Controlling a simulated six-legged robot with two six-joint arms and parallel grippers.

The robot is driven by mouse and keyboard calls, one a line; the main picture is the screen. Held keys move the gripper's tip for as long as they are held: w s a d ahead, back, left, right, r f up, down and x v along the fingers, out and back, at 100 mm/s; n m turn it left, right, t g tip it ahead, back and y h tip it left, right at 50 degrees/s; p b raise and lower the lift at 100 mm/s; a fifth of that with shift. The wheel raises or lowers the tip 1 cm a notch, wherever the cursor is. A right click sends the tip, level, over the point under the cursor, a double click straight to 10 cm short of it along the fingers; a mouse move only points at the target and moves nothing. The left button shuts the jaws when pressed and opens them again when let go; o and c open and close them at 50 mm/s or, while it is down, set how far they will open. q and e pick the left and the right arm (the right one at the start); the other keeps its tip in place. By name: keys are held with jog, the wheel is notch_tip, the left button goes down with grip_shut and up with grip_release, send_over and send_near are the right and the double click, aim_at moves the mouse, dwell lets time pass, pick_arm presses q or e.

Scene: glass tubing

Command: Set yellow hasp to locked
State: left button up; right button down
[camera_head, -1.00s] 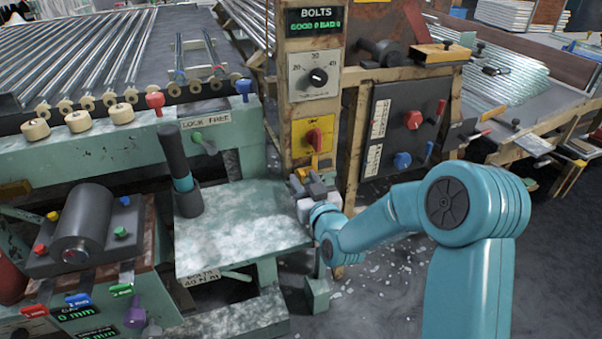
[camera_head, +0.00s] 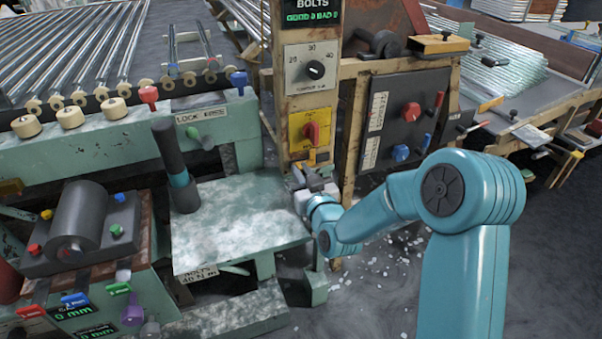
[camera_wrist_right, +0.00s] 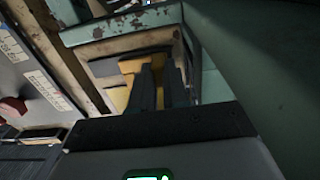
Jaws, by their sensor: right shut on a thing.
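The yellow hasp (camera_head: 321,156) is a small yellow part on the wooden post, just below a yellow plate (camera_head: 311,130) with a red switch (camera_head: 311,133). My right gripper (camera_head: 307,173) is at the hasp, in front of the post, and hides much of it. In the right wrist view, my two dark fingers (camera_wrist_right: 160,88) are close together against a yellow part (camera_wrist_right: 132,66), which I take to be the hasp; the grip itself is partly hidden. I cannot tell the hasp's exact setting. My left gripper is not in view.
A green table (camera_head: 240,225) with a dark upright handle (camera_head: 170,150) stands left of my right gripper. A dark panel (camera_head: 402,118) with red and blue knobs is to the right. A dial (camera_head: 314,70) is above the yellow plate. Glass bits lie on the floor.

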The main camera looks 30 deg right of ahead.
jog(key=d+b, duration=0.1)
jog(key=d, duration=0.1)
jog(key=shift+s+d+b, duration=0.3)
jog(key=shift+d+b, duration=0.05)
jog(key=shift+a+r, duration=0.1)
jog(key=shift+r, duration=0.05)
jog(key=c, duration=1.1)
grip_release()
pick_arm(q)
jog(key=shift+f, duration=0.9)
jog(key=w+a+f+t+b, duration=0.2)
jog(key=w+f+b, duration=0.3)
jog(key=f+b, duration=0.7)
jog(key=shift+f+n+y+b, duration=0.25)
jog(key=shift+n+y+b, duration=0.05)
jog(key=shift+b, duration=0.15)
pick_arm(e)
jog(key=shift+v, duration=8.1)
